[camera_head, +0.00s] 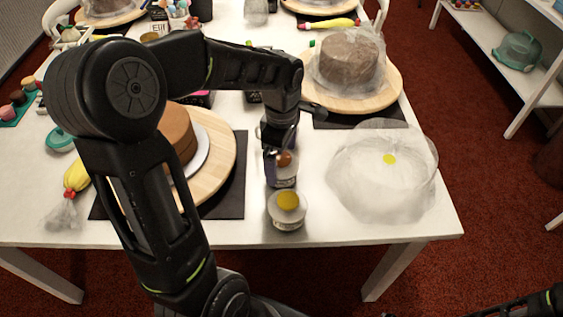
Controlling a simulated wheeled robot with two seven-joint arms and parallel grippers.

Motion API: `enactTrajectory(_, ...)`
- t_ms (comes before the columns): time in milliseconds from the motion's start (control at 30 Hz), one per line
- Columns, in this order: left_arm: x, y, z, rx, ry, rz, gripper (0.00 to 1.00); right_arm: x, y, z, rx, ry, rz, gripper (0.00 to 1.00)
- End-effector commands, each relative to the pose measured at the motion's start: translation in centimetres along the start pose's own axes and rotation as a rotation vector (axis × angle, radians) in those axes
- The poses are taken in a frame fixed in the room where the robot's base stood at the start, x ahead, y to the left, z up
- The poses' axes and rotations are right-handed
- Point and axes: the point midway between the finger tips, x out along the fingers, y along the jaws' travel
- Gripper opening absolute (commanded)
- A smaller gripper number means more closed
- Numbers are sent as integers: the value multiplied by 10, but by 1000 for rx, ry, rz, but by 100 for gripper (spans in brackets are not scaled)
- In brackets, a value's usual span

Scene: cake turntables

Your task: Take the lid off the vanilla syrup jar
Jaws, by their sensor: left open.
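Two small jars stand near the front edge of the white table. No label can be read, so I cannot tell which is the vanilla syrup jar. My left gripper (278,155) is open and points down at the brown-knobbed jar, its fingers close to the knob; contact cannot be made out. Part of that jar is hidden by the gripper. My right gripper is out of view; only a bit of that arm shows at bottom right.
A clear domed cover with a yellow dot (389,160) sits right of the jars. A wooden turntable (384,96) with a wrapped brown cake stands behind it. Another turntable (222,150) with a brown cake (178,135) is on the left, partly behind my left arm. Bare table lies in front.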

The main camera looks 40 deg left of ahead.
Motion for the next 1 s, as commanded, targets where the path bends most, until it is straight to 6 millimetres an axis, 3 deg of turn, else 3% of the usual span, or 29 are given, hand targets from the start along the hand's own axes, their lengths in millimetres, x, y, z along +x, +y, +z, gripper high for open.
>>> enactTrajectory(633,2,0,0,0,0,0,99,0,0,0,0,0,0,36)
enactTrajectory(1000,2,0,0,0,0,0,69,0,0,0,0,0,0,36)
